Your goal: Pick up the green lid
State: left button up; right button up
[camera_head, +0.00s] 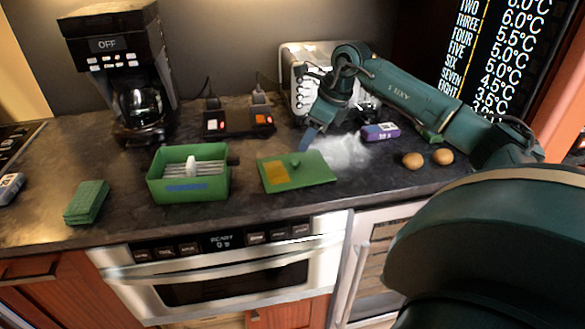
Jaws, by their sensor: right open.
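The green lid (312,171) lies flat on the dark counter, right of the open green box (188,190). It is a flat square plate with a small round knob on top and a yellow-orange patch on its left part. My right gripper (314,131) is open and empty. It comes in from the right and hangs behind and a little to the right of the lid, above the counter, apart from it. One bluish fingertip shows clearly; the other is hard to make out. My left gripper is not in view.
White powder (343,151) is spread right of the lid. A purple packet (381,132) and two brown egg-like objects (413,160) lie farther right. A toaster (300,75), power switches (238,123) and coffee maker (118,70) stand behind. A green sponge (87,202) lies left.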

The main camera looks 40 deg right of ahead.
aim_at(297, 161)
jog(key=p+x, duration=0.1)
jog(key=x, duration=0.6)
jog(key=shift+a+f+p, duration=0.1)
jog(key=shift+f+p, duration=0.2)
jog(key=shift+f, duration=0.1)
grip_shut()
